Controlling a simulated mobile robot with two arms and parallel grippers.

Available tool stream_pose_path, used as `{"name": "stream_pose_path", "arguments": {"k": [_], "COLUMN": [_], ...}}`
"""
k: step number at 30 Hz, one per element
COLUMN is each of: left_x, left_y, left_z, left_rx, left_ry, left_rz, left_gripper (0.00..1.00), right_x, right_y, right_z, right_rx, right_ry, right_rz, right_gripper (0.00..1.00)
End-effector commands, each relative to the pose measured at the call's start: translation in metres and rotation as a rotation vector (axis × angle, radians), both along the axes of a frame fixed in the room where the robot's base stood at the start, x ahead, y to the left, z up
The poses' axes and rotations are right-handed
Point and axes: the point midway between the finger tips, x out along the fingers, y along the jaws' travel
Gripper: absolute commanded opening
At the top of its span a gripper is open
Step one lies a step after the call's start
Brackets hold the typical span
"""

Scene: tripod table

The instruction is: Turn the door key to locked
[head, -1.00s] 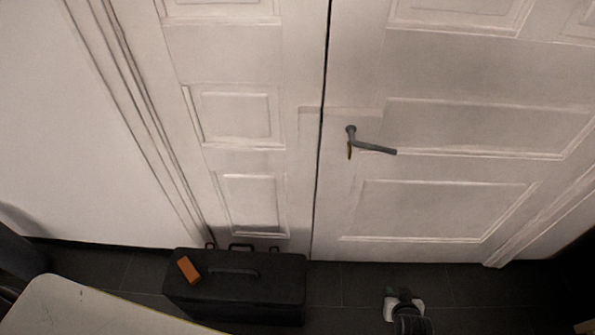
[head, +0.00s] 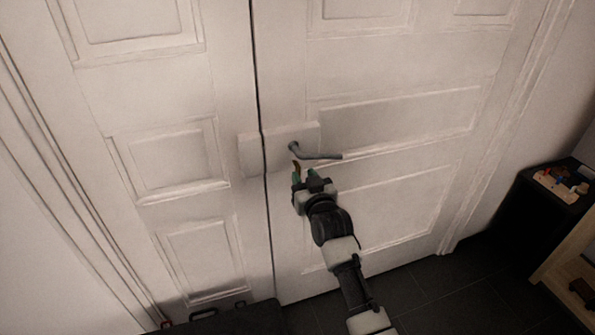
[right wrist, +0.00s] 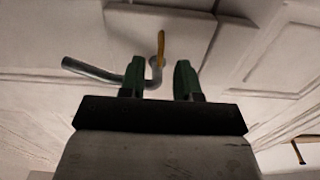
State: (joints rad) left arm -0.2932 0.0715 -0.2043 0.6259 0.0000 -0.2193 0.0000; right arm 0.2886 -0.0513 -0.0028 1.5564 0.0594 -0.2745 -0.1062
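The brass-coloured door key (head: 296,163) sits just below the grey lever handle (head: 318,155) on the white door (head: 390,140). My right gripper (head: 305,177) is just below the key and handle, pointing up at the door. In the right wrist view, my right gripper's (right wrist: 160,75) two green fingers are apart, with nothing held between them. The key (right wrist: 161,47) shows beyond the fingertips, roughly in line with the gap. The handle (right wrist: 105,74) runs left behind the left finger, which hides part of it. Whether a finger touches the key or handle cannot be told. My left gripper is not in view.
A dark case (head: 235,318) stands on the floor at the bottom left, by the door. A black stand (head: 540,210) with small coloured items and a light wooden shelf (head: 572,250) are at the right. Dark floor (head: 455,285) in front of the door is clear.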

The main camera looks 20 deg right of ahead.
Motion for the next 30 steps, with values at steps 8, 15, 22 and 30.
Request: {"name": "stream_pose_path", "arguments": {"k": [8,15,22,30], "left_x": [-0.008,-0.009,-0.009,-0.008], "left_y": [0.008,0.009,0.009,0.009], "left_z": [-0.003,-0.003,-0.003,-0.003], "left_rx": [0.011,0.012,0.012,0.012], "left_ry": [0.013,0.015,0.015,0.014], "left_rz": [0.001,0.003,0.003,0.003], "left_gripper": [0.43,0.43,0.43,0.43], "right_x": [0.033,0.039,0.039,0.039], "right_y": [0.001,0.001,0.001,0.001], "right_z": [0.0,-0.001,-0.001,-0.001], "right_rx": [0.001,0.001,0.001,0.001], "right_ry": [0.0,0.001,0.001,0.001], "right_rz": [0.0,0.0,0.0,0.0], "right_gripper": [0.32,0.32,0.22,0.0]}}
